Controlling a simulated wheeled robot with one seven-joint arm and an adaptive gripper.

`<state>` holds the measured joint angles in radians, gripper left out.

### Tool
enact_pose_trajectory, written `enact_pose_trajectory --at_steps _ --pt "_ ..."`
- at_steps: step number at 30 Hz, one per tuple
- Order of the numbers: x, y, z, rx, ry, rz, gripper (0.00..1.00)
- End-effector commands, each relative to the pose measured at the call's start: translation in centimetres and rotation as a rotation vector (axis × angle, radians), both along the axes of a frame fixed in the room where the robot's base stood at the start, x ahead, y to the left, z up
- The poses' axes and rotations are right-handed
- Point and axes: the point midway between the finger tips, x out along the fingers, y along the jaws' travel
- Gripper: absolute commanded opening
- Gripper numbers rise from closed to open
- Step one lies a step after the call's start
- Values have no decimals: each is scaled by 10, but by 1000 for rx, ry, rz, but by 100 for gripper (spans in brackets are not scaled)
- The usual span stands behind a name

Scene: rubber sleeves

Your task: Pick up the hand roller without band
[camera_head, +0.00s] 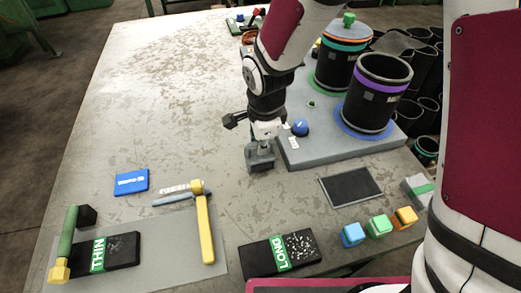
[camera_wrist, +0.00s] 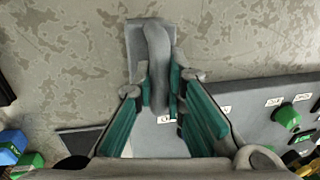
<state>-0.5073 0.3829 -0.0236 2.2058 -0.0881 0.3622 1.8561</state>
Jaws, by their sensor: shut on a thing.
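My gripper (camera_head: 262,140) is at the table beside the left edge of the grey platform. Its fingers (camera_wrist: 158,98) are closed on a grey handled tool (camera_wrist: 158,50), which has a rounded upright grip over a flat grey block. The block also shows below my gripper in the head view (camera_head: 260,158), at or just above the table top. I cannot tell whether this tool is the hand roller, or whether it has a band. Its lower part is partly hidden by the fingers.
The grey platform (camera_head: 330,150) holds two black cylinders, one with a purple band (camera_head: 378,90). Green-handled (camera_head: 66,240) and yellow-handled (camera_head: 206,228) tools lie at the front left. The far left table is clear.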

Motion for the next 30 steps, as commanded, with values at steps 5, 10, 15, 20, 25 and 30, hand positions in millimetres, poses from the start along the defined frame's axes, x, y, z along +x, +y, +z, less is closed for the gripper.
enact_pose_trajectory --at_steps 5,10,15,20,25,30 --pt "1 1 8 2 -3 0 0" --pt "0 1 27 2 -4 1 0" --pt "-24 -1 39 0 0 5 0" --pt "-62 -4 43 1 -1 5 0" --pt "-106 -8 47 1 -1 7 0" --pt "-140 -11 51 0 1 1 0"
